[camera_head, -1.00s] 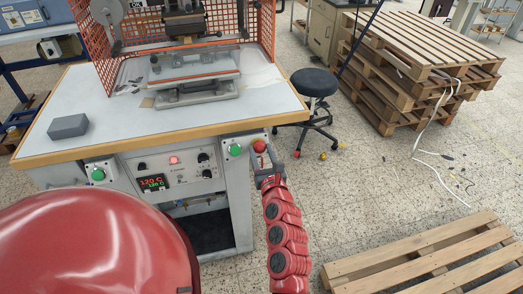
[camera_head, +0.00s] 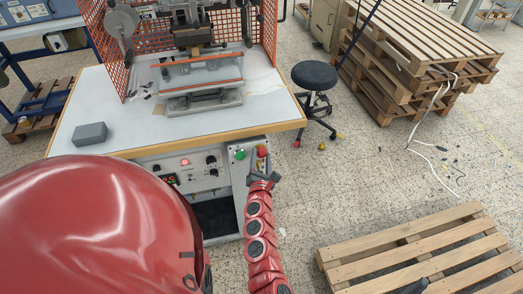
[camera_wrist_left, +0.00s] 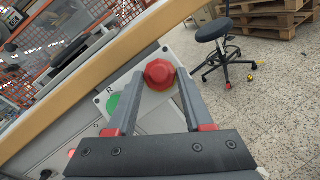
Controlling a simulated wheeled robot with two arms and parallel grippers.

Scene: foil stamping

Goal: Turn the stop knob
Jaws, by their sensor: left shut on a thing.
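The stop knob, a red mushroom knob (camera_head: 262,152), sits on a small light panel at the right front of the press table, right of a green button (camera_head: 239,154). My left gripper (camera_head: 263,160) is at the knob, its arm rising from the bottom of the head view. In the left wrist view the red knob (camera_wrist_left: 159,73) lies between the tips of the two grey fingers of my left gripper (camera_wrist_left: 160,78), which are shut on it. The green button (camera_wrist_left: 113,105) is just left of the fingers.
The white tabletop (camera_head: 110,112) has a wooden edge just above the knob. A grey block (camera_head: 90,134) and the press (camera_head: 198,75) with an orange guard stand on it. A black stool (camera_head: 314,76) and a pallet (camera_head: 420,250) are on the floor to the right.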

